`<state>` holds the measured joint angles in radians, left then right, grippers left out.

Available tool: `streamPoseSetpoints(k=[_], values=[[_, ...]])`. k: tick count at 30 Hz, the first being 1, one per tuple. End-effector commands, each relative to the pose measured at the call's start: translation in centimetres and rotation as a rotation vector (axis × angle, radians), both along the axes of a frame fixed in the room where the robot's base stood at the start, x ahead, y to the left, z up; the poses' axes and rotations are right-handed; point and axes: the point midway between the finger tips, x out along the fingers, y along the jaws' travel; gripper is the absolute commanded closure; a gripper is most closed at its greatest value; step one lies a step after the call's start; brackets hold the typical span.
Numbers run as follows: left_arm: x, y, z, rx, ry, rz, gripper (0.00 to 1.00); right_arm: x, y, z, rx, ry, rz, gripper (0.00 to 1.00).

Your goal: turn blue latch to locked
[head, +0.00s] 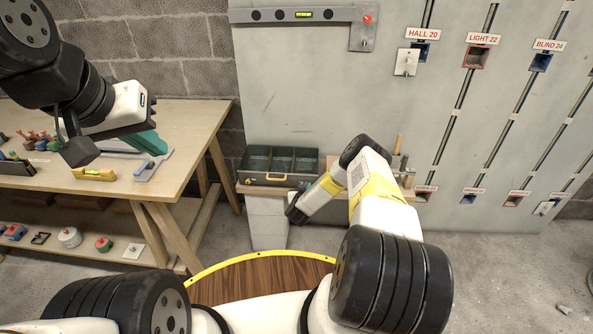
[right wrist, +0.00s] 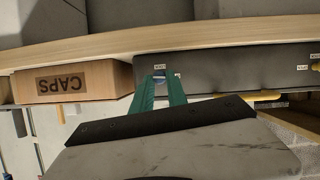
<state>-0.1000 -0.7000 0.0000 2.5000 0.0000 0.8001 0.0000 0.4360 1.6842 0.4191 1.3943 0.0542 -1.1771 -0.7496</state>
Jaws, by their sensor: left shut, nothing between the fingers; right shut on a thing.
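The blue latch (right wrist: 159,73) shows as a small blue piece on the front of the dark tray (right wrist: 225,68) in the right wrist view, below a small white label. My right gripper (right wrist: 160,78) has its green fingers shut on it; the fingers cover much of the latch, so its exact angle is hard to tell. My left gripper (head: 158,146) is shut and empty above the left workbench.
A cardboard CAPS box (right wrist: 70,82) is beside the tray, appearing upside down. A grey panel (head: 300,90) with labelled slots stands behind. Concrete floor is open at right.

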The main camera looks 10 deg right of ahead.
Motion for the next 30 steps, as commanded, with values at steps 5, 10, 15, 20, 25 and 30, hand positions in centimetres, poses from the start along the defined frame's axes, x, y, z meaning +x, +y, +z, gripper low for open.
streamPoseSetpoints(k=[5,10,15,20,25,30], values=[[0.0,0.0,0.0,0.000,0.000,0.000,1.00,0.0,-0.3,0.1,0.120,-0.036,0.000,1.00],[0.0,0.0,0.0,0.000,0.000,0.000,1.00,-0.1,-0.5,0.1,0.271,-0.080,0.000,1.00],[0.0,0.0,0.0,0.000,0.000,0.000,1.00,-0.1,-0.7,0.0,0.426,-0.124,-0.001,1.00],[0.0,0.0,0.0,0.000,0.000,0.000,1.00,-0.2,-0.9,-0.1,0.573,-0.168,-0.001,1.00],[0.0,0.0,0.0,0.000,0.000,0.000,1.00,-0.3,-1.0,-0.2,0.729,-0.211,-0.002,1.00],[0.0,0.0,0.0,0.000,0.000,0.000,1.00,-0.3,-1.2,-0.4,0.884,-0.256,-0.003,1.00]])
